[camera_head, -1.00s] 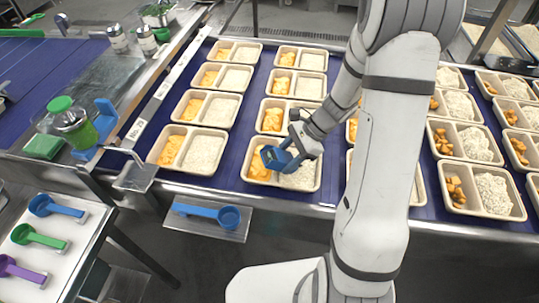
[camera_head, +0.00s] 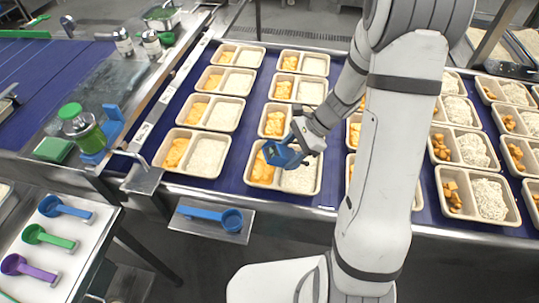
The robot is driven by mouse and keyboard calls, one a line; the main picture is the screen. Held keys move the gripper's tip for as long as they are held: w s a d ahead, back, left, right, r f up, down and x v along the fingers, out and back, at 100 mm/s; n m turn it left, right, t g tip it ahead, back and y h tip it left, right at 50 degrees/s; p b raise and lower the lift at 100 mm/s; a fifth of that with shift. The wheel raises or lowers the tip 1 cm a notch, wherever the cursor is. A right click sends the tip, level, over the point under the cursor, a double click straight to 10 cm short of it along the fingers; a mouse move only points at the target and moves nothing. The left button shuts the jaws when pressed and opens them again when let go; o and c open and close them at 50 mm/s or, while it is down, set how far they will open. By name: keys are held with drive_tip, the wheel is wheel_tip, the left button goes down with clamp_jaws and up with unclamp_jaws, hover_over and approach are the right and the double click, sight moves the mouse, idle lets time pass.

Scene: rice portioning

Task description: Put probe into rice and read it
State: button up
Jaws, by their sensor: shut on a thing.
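My gripper (camera_head: 279,155) is over the front tray (camera_head: 284,194) of the second column, near the divider between its orange food (camera_head: 262,172) and its white rice (camera_head: 301,178). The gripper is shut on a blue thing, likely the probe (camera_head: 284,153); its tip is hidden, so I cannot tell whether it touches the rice. Its display cannot be read in this view. My arm covers part of the third column of trays.
Several two-part trays stand in columns on the blue belt (camera_head: 233,187). A blue scoop (camera_head: 214,215) lies on a small metal shelf in front. Blue, green and purple scoops lie on a white board (camera_head: 92,232) at left. A green-capped bottle (camera_head: 80,127) stands in a blue holder.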

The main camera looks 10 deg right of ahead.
drive_tip(key=shift+r+p, duration=1.75)
drive_tip(key=shift+r, duration=0.85)
drive_tip(key=shift+w+f, duration=0.1)
